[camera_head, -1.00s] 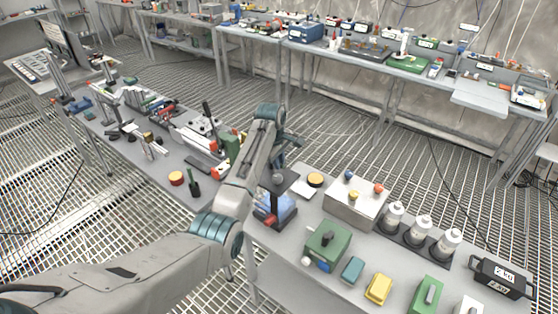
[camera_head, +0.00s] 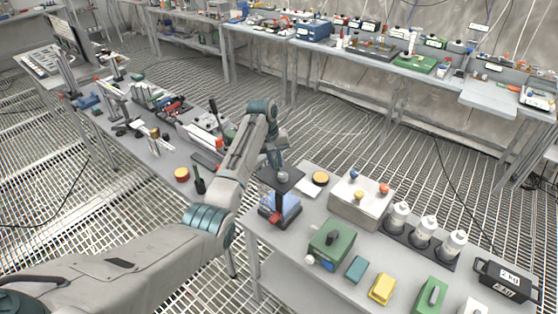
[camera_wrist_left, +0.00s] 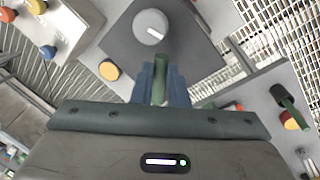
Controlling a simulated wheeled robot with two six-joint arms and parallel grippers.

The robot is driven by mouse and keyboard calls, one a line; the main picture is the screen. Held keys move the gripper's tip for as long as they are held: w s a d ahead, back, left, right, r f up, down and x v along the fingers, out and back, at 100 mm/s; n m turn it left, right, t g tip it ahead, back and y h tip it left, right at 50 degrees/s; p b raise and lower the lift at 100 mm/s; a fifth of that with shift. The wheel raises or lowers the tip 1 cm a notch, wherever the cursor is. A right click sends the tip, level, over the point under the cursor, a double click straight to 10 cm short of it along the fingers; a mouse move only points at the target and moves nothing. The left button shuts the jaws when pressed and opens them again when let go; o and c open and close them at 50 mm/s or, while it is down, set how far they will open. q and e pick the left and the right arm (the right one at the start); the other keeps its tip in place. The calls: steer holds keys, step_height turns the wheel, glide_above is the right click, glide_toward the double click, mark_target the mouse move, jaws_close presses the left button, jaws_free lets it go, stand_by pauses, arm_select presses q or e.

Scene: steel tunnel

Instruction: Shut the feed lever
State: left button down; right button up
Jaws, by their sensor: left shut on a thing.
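My left gripper (camera_wrist_left: 160,88) has its blue fingers shut on a narrow green bar (camera_wrist_left: 160,66). The bar looks like the feed lever's handle, but its base and pivot are hidden. My right gripper is not in view.
A grey box with coloured knobs (camera_head: 358,200), white bottles (camera_head: 424,232) and a green box (camera_head: 331,243) stand on the bench to the right. A yellow-topped disc (camera_head: 320,179) lies close by. Grated floor is open behind.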

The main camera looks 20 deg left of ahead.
arm_select(q)
steer(key=m, duration=0.1)
steer(key=a+m, duration=0.1)
steer(key=m, duration=0.2)
steer(key=shift+a+r+g, duration=0.1)
steer(key=shift+a+g, duration=0.25)
steer(key=shift+g, duration=0.05)
steer(key=shift+w+a+m+g, duration=0.15)
steer(key=shift+a+m, duration=0.15)
steer(key=shift+m, duration=0.75)
steer(key=shift+w+a+m+g, duration=0.15)
steer(key=shift+a+m, duration=0.1)
steer(key=shift+m, duration=0.8)
steer(key=c, duration=1.4)
jaws_free()
steer(key=shift+s, duration=0.1)
steer(key=shift+c, duration=0.2)
